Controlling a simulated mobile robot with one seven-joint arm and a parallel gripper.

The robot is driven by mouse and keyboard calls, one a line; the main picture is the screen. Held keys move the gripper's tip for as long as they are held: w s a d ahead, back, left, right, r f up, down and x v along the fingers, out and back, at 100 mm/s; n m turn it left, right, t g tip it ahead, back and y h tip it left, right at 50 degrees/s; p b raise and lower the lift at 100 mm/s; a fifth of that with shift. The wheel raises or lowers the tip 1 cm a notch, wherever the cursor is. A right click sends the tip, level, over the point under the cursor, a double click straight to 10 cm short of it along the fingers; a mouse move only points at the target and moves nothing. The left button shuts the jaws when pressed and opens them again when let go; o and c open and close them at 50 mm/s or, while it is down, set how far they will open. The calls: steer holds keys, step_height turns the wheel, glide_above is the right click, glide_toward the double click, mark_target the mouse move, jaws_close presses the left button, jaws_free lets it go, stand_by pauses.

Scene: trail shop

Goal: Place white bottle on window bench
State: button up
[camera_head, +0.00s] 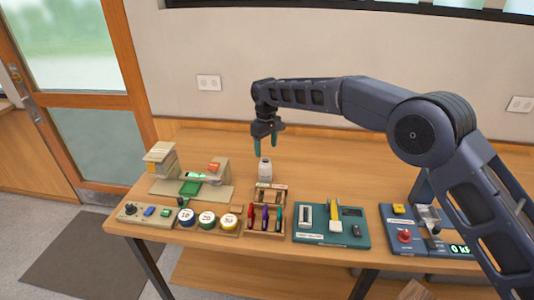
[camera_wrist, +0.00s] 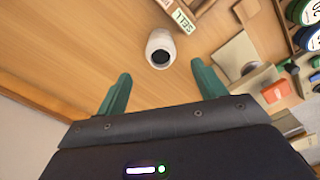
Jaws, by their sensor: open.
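A small white bottle (camera_head: 265,170) with a dark top stands upright on the wooden bench (camera_head: 330,165), behind a wooden pen tray. My gripper (camera_head: 264,150) points down just above the bottle, with its green fingers apart and empty. In the wrist view the bottle (camera_wrist: 160,48) lies ahead of the gap between the open fingers (camera_wrist: 160,90), and neither finger touches it. The bench's wooden top also shows around the bottle in that view. I cannot tell whether this bench is the window bench.
The wooden pen tray (camera_head: 267,210) stands in front of the bottle. A beige device (camera_head: 192,178) stands to its left, with round labelled discs (camera_head: 207,219) nearby. A teal panel (camera_head: 331,226) and a blue device (camera_head: 428,232) are to the right. The bench behind the bottle is clear.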

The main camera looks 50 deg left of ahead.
steer(key=shift+r, duration=0.25)
